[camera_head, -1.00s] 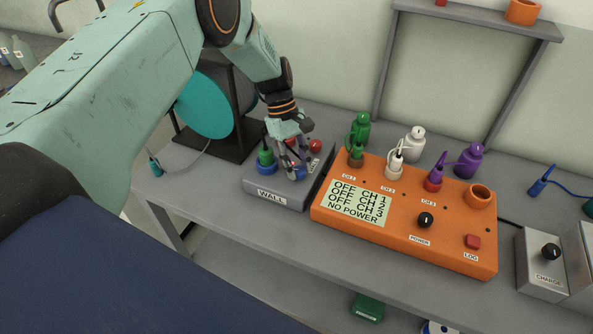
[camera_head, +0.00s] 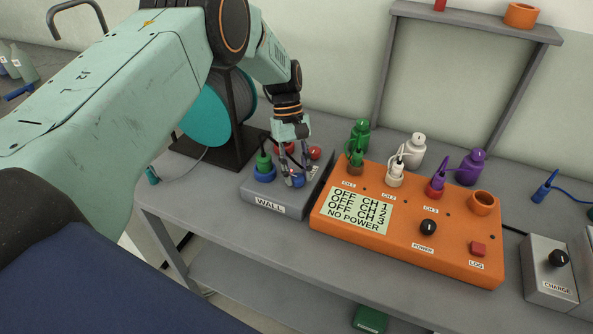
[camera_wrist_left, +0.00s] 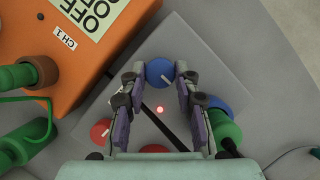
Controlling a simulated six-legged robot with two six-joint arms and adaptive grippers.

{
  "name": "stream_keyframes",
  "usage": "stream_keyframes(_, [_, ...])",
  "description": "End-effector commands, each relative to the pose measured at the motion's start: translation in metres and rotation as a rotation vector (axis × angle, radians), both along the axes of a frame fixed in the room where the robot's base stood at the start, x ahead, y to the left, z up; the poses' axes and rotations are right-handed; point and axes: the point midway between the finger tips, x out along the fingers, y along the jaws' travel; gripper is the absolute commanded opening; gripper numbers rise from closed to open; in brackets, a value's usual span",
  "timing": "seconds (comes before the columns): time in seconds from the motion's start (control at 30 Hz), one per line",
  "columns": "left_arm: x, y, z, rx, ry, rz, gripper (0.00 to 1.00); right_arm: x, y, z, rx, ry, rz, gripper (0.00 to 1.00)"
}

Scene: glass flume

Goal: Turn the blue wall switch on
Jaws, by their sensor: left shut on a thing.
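The blue wall switch (camera_head: 298,181) is a round blue knob on the grey box labelled WALL (camera_head: 268,205). In the left wrist view the blue switch (camera_wrist_left: 160,72) shows a white pointer line, slanted. My left gripper (camera_head: 291,178) reaches down over the box. In the left wrist view its two fingertips (camera_wrist_left: 160,75) are on either side of the knob, closed on it. A small red light (camera_wrist_left: 159,110) glows on the box between the fingers. The fingers partly hide the knob in the head view. My right gripper is out of view.
A green plug (camera_head: 264,160) stands in a blue socket beside the switch, with red knobs (camera_head: 314,153) behind. An orange box (camera_head: 455,252) stands close on the right; its screen (camera_head: 358,208) reads OFF for three channels and NO POWER. A cable reel (camera_head: 207,113) stands behind on the left.

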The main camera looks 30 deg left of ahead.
Motion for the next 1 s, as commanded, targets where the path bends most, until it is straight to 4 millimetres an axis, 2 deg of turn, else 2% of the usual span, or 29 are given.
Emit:
stream_keyframes(0.1, [0.000,-0.001,0.001,-0.002,0.002,-0.001,0.00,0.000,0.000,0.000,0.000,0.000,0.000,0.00])
stream_keyframes(0.13, [0.000,-0.001,0.001,-0.003,0.002,-0.001,0.32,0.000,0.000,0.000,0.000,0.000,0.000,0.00])
stream_keyframes(0.37, [0.000,-0.001,0.000,-0.001,0.001,0.000,0.52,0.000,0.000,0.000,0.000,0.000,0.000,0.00])
stream_keyframes(0.77, [0.002,0.001,0.005,0.000,0.000,0.001,0.54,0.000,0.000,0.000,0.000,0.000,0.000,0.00])
stream_keyframes(0.87, [0.005,0.005,0.017,-0.001,-0.002,0.002,0.54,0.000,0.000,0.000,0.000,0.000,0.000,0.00])
stream_keyframes(1.0, [0.013,0.013,0.043,-0.001,-0.004,0.002,0.54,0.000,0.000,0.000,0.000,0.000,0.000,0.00])
